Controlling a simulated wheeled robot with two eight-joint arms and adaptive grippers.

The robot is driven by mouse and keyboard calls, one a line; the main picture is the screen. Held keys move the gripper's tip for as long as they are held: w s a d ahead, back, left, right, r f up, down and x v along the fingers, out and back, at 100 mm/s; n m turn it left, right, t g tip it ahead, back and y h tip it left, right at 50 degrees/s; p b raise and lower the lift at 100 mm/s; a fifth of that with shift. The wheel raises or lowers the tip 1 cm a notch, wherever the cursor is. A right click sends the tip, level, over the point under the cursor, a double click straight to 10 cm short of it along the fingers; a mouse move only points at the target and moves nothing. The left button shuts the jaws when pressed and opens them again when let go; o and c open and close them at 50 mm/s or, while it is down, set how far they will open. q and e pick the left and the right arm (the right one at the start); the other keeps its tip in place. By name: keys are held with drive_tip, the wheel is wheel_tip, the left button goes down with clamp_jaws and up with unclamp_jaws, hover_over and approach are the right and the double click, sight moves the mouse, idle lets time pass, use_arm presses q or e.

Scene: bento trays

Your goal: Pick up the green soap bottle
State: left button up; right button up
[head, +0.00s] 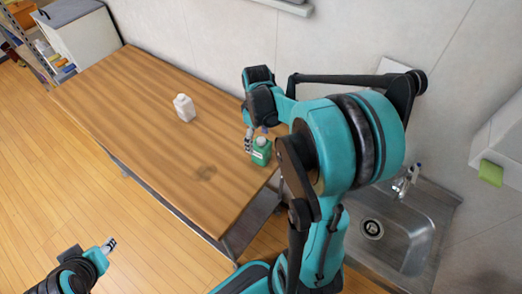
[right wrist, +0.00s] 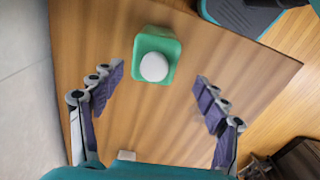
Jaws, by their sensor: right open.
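The green soap bottle (head: 262,157) stands upright on the wooden table near its right edge, with a white cap on top. In the right wrist view the bottle (right wrist: 143,43) is seen from above. My right gripper (head: 256,136) is open above and beside the bottle. In the right wrist view its spread fingers (right wrist: 160,78) are on either side of the bottle's near part, with clear gaps on both sides. My left gripper (head: 109,245) is at the lower left, off the table and away from the bottle; its opening is too small to judge.
The rest of the tabletop is mostly clear. A wall runs behind it. A metal sink (head: 408,232) with a tap is on the right, and a green sponge (head: 491,173) sits at the far right.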

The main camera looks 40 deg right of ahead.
drive_tip(key=shift+d+f, duration=0.3)
drive_tip(key=shift+f, duration=0.1)
drive_tip(key=f+b, duration=0.1)
drive_tip(key=f, duration=0.1)
drive_tip(key=f+b, duration=0.1)
drive_tip(key=f, duration=0.2)
drive_tip(key=f+b, duration=0.1)
drive_tip(key=f, duration=0.1)
drive_tip(key=shift+s+d+f, duration=0.25)
drive_tip(key=shift+d+f, duration=0.05)
drive_tip(key=shift+r, duration=0.1)
drive_tip(key=c, duration=1.5)
drive_tip(key=shift+r, duration=0.15)
